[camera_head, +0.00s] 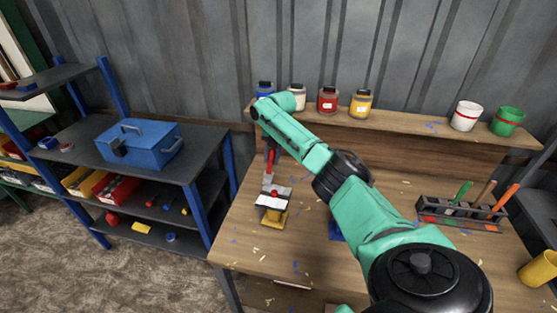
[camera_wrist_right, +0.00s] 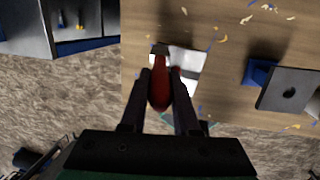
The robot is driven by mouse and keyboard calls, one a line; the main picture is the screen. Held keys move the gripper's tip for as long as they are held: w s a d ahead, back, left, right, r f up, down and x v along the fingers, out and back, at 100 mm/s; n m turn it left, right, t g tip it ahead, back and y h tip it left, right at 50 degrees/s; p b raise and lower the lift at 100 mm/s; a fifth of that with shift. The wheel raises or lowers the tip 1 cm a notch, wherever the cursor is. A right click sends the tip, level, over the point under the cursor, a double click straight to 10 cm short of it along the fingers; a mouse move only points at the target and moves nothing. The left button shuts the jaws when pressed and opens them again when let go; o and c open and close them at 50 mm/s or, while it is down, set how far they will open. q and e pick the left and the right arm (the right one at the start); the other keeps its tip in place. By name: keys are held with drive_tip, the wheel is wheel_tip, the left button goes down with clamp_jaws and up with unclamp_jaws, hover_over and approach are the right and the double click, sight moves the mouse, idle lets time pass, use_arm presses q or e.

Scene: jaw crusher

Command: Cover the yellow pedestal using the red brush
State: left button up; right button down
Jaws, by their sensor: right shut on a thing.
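My right gripper (camera_head: 271,148) is shut on the red brush (camera_head: 269,161), which points down over the yellow pedestal (camera_head: 273,217). In the right wrist view the red brush handle (camera_wrist_right: 160,85) lies between the two fingers of my right gripper (camera_wrist_right: 160,103). The yellow pedestal carries a flat plate with pale and dark parts; this pale top (camera_wrist_right: 187,62) shows beneath the brush in the wrist view. I cannot tell whether the bristles touch it. My left gripper is not in view.
A blue pedestal (camera_wrist_right: 260,75) with a dark plate stands beside it, mostly behind my arm in the head view. Paint jars, including a red one (camera_head: 327,100), line the back shelf. A tool rack (camera_head: 460,214) and yellow cup (camera_head: 541,269) are at right; a blue toolbox (camera_head: 139,143) at left.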

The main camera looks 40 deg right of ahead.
drive_tip(key=shift+w+a+f, duration=0.1)
drive_tip(key=shift+w+a, duration=0.1)
drive_tip(key=shift+w, duration=0.1)
drive_tip(key=shift+s+d+r+p, duration=0.3)
drive_tip(key=shift+s+p, duration=0.25)
drive_tip(key=shift+p, duration=0.45)
drive_tip(key=s+d, duration=0.4)
drive_tip(key=s, duration=0.3)
drive_tip(key=shift+s+d+f, duration=0.15)
drive_tip(key=shift+d+f, duration=0.05)
drive_tip(key=shift+f, duration=0.1)
